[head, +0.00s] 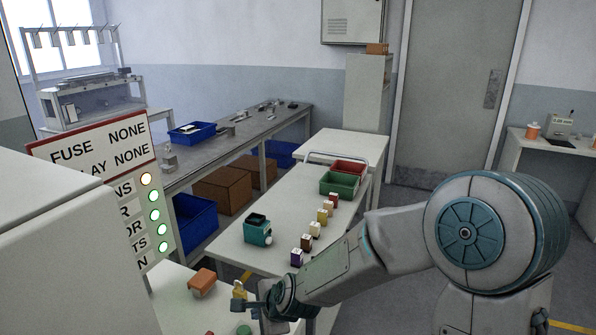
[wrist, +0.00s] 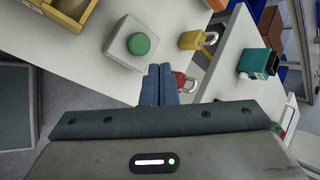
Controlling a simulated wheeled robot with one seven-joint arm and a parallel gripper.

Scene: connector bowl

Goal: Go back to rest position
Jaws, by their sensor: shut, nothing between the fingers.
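My gripper (head: 245,305) is in the lower middle of the head view, over the near end of a white table (head: 180,300). In the wrist view its two fingers (wrist: 160,72) are pressed together with nothing between them. A yellow padlock (wrist: 193,40) lies just beyond the fingertips and also shows in the head view (head: 239,291). A red padlock (wrist: 182,82) is partly hidden behind the fingers. My arm reaches in from the right of the head view, bent at the elbow.
A green button on a white box (wrist: 140,44) is close to the fingers. A teal container (head: 257,230) and several small coloured blocks stand on a white cart (head: 285,225). A panel with lit lamps (head: 148,180) rises at the left. Floor is clear by the door (head: 435,90).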

